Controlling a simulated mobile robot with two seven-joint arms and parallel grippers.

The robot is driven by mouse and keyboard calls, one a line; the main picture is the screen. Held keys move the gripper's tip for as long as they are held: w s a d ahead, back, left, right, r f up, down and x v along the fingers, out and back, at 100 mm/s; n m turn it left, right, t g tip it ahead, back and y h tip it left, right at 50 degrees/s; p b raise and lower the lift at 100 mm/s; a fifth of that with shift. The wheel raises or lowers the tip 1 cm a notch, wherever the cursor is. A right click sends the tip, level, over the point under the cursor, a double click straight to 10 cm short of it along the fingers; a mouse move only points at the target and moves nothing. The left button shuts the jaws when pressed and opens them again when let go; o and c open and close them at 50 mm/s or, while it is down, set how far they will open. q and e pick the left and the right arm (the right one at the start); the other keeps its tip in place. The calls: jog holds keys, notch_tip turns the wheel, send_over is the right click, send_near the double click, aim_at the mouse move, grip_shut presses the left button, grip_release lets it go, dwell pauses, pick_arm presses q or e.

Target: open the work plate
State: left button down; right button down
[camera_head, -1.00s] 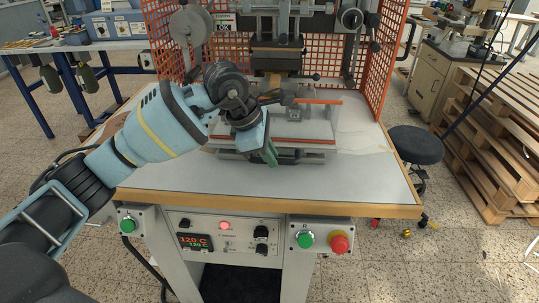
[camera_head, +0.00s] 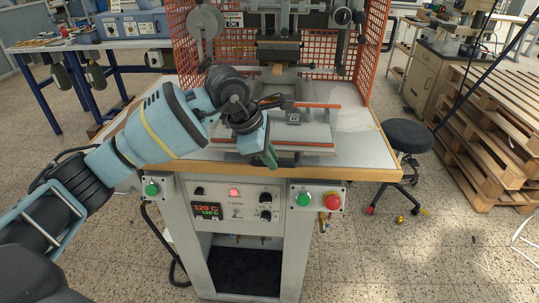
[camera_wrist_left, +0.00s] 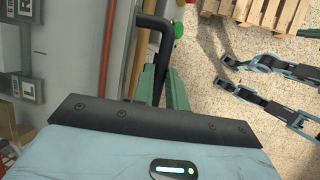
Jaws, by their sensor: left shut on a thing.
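The work plate (camera_head: 318,132) is a pale flat plate with orange-red bars, low in the press. It reaches close to the table's front edge. My left gripper (camera_head: 268,157) is at the plate's front left, above the table's front edge. In the left wrist view its green fingers (camera_wrist_left: 163,88) are shut on a black bent handle (camera_wrist_left: 150,22). The gripper and wrist hide the plate's left part and most of the handle in the head view. My right gripper is not visible in the head view.
The press head (camera_head: 278,50) stands above the plate's rear, with orange mesh guards (camera_head: 354,70) around it. Below the table (camera_head: 372,160) are a control panel (camera_head: 235,208) and a red stop button (camera_head: 332,202). A black stool (camera_head: 408,135) and pallets (camera_head: 490,130) are at right.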

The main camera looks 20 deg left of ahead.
pick_arm(q)
jog(key=shift+s+d, duration=0.1)
jog(key=shift+s, duration=0.3)
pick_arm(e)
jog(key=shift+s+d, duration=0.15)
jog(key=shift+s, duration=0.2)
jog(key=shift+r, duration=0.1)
pick_arm(q)
jog(key=c, duration=1.4)
grip_release()
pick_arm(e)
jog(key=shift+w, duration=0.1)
pick_arm(q)
jog(key=v, duration=0.7)
jog(key=shift+r, duration=0.35)
